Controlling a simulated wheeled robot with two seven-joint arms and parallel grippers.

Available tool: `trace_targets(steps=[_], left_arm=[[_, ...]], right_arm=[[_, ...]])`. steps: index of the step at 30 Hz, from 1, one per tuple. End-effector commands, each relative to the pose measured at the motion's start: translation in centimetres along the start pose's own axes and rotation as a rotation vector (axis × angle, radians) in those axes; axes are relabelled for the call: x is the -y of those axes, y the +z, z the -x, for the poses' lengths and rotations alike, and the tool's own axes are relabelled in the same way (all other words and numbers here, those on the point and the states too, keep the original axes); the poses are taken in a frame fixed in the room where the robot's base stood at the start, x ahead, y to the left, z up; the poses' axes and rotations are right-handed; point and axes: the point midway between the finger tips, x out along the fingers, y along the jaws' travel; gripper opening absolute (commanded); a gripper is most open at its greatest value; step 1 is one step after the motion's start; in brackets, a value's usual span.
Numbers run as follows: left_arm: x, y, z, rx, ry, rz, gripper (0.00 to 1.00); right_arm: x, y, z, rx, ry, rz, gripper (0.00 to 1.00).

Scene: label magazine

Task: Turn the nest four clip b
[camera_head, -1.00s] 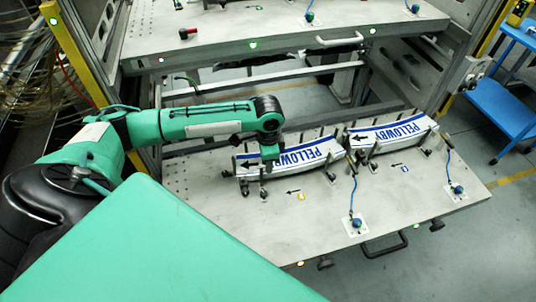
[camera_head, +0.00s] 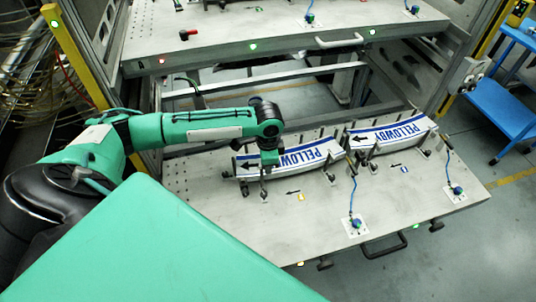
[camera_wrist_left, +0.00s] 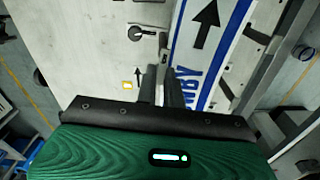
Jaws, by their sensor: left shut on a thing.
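My left gripper (camera_head: 266,168) points down at the front of the left stack of white and blue PELLOWBY labels (camera_head: 310,158) on the lower shelf. In the left wrist view its two dark fingers (camera_wrist_left: 162,85) are close together beside the labels (camera_wrist_left: 207,50). They are shut on a small clip, mostly hidden by the fingers; a dark clip foot (camera_head: 264,194) shows just below them in the head view. Another dark clip lever on a round base (camera_wrist_left: 140,32) lies flat in the left wrist view, apart from the fingers. My right gripper is not in view.
A second label stack (camera_head: 390,133) stands to the right between upright posts. Blue-corded knobs (camera_head: 356,222) and a dark handle (camera_head: 385,246) sit along the shelf's front. An upper shelf (camera_head: 280,28) is behind. The shelf front (camera_head: 285,230) is bare.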

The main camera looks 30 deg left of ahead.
Motion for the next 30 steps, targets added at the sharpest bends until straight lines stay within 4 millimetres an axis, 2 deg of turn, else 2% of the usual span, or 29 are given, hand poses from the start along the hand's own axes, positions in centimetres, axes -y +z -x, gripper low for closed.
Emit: trace_targets(steps=[8, 18, 30], left_arm=[[-0.4, 0.0, 0.4, 0.001, 0.003, -0.147, 0.0], [-1.0, 0.3, 0.4, 0.002, 0.002, -0.46, 0.0], [-1.6, 0.7, 0.3, 0.0, 0.001, -0.84, 0.0]], right_arm=[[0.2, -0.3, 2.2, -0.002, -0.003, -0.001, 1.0], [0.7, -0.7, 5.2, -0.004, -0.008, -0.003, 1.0], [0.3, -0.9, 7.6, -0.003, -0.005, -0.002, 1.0]])
